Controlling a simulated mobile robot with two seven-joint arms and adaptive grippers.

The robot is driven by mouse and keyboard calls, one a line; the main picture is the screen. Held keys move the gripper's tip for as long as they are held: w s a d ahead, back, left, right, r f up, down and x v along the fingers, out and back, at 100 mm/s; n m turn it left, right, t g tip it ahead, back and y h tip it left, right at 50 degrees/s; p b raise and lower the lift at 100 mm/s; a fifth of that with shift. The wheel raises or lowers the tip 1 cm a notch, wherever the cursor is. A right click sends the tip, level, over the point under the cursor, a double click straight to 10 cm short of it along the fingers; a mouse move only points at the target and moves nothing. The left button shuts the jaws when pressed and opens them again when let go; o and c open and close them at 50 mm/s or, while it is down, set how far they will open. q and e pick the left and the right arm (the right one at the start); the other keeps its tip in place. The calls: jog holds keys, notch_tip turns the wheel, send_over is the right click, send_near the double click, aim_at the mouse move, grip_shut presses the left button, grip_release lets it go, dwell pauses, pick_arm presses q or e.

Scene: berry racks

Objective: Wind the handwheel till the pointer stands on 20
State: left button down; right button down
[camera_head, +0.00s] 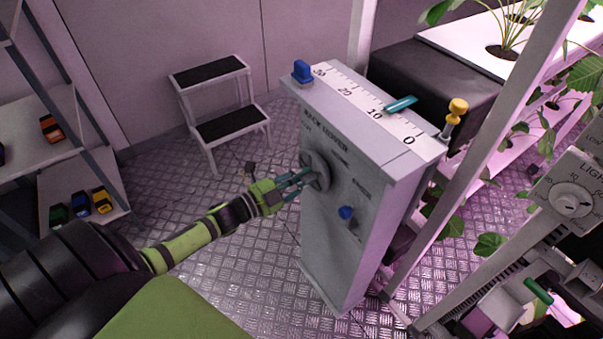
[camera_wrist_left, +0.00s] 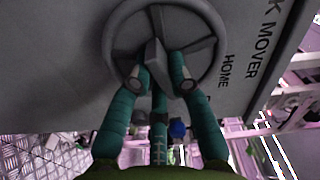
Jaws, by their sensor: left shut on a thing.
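The rack mover (camera_head: 340,215) is a grey cabinet with a scale (camera_head: 352,90) marked from 0 to 30 on its top. The teal pointer (camera_head: 401,104) lies across the scale beside the 10 mark. The round grey handwheel (camera_head: 322,172) is on the cabinet's front; its rim and spokes fill the upper part of the left wrist view (camera_wrist_left: 110,42). My left gripper (camera_head: 303,178) is at the wheel. In the left wrist view its teal fingers (camera_wrist_left: 158,78) are shut on the wheel's middle, on either side of a spoke. My right gripper is not seen.
A yellow-topped post (camera_head: 455,110) stands at the near end. A step stool (camera_head: 220,100) stands behind on open floor. Plant racks are at right.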

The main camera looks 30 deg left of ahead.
pick_arm(q)
jog(key=n+p, duration=0.2)
jog(key=n, duration=0.4)
jog(key=shift+d+r, duration=0.1)
jog(key=shift+r, duration=0.05)
jog(key=n+p, duration=0.1)
jog(key=n, duration=0.5)
jog(key=shift+d+n+p, duration=0.1)
jog(key=shift+n+p, duration=0.2)
jog(key=shift+n, duration=0.1)
jog(key=n, duration=0.3)
jog(key=shift+n, duration=0.3)
jog(key=n, duration=0.2)
jog(key=shift+r+n, duration=0.1)
jog(key=shift+n, duration=0.3)
jog(key=n, duration=0.3)
jog(key=shift+r+n, duration=0.1)
jog(key=shift+n, duration=1.9)
jog(key=c, duration=1.1)
grip_release()
jog(key=shift+c, duration=0.2)
